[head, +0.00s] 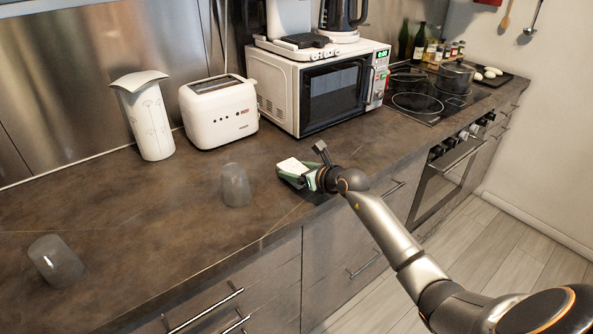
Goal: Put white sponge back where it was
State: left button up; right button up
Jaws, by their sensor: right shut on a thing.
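The white sponge (293,167) is at the middle of the dark countertop near its front edge. Its top is white and a green layer or edge shows below. My right gripper (312,173) comes in from the lower right and is shut on the sponge, low over the counter. Whether the sponge touches the counter is hard to tell. One dark finger sticks up at the sponge's right side; the other is partly hidden. My left gripper is not in view.
Behind are a white toaster (219,112), a white container (148,118) and a microwave (318,92). A hob (420,97) with a pot is to the right.

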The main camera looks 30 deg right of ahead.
jog(key=o, duration=1.1)
jog(key=shift+f, duration=0.1)
jog(key=shift+o, duration=0.2)
jog(key=v, duration=1.2)
jog(key=shift+r+p, duration=0.2)
jog(key=shift+p, duration=0.15)
